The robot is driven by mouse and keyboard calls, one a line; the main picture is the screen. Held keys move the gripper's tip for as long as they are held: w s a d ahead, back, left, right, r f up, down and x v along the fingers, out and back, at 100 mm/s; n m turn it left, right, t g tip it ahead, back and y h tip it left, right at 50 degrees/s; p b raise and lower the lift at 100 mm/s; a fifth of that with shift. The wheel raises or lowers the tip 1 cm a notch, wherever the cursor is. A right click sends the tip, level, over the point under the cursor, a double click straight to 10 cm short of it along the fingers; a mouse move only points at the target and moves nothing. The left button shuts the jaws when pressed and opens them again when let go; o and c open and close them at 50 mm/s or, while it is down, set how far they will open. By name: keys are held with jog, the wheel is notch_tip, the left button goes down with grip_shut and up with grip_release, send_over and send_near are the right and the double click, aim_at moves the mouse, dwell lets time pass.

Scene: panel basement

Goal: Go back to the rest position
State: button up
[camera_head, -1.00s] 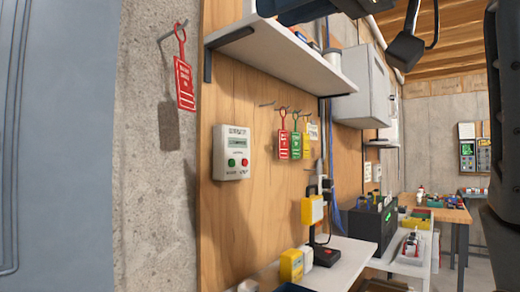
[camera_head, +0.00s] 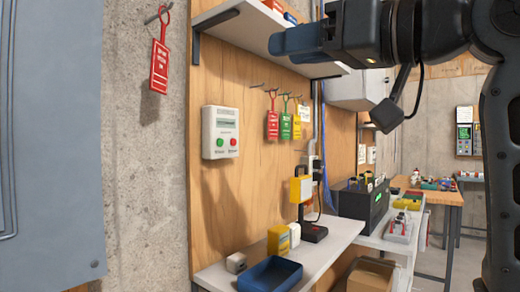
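My gripper (camera_head: 298,43) is at the upper middle of the view, in front of the upper shelf. It points left toward the wooden panel. Its fingers look dark blue and are seen from the side, so I cannot tell whether they are open or shut. Nothing visibly hangs from it. My arm comes in from the right edge, rises at the right and bends over to the left.
A red tag (camera_head: 160,66) hangs on the concrete wall at left. A control box (camera_head: 220,132) and several tags hang on the panel. The lower shelf (camera_head: 330,246) holds a blue bin (camera_head: 270,274) and a yellow box (camera_head: 278,240). A cardboard box (camera_head: 371,275) stands below.

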jog(key=w+d+f+m+t+h, duration=0.1)
jog(key=w+f+m, duration=0.1)
jog(key=f, duration=0.4)
jog(key=w+d+f+m+t, duration=0.2)
jog(key=f, duration=0.4)
jog(key=s+d+f+m+t+h, duration=0.1)
jog(key=s+d+f+m+h, duration=0.15)
jog(key=f, duration=0.75)
jog(key=s+d+f+m+t+h, duration=0.1)
jog(key=s+d+f+m+h, duration=0.15)
jog(key=f, duration=0.65)
jog(key=s+d+f+m+t+h, duration=0.1)
jog(key=s+d+f+m+h, duration=0.15)
jog(key=f, duration=0.75)
jog(key=s+d+f+g+h, duration=0.1)
jog(key=s+d+f+h, duration=0.1)
jog(key=s+f, duration=0.45)
jog(key=s+d+f+g+h, duration=0.1)
jog(key=s+f+h, duration=0.15)
jog(key=s, duration=0.75)
jog(key=s+d+f+h, duration=0.2)
jog(key=s+f, duration=0.3)
jog(key=s, duration=0.3)
jog(key=s+r+n+g, duration=0.1)
jog(key=s, duration=1)
jog(key=shift+d+r, duration=0.4)
jog(key=shift+d, duration=0.05)
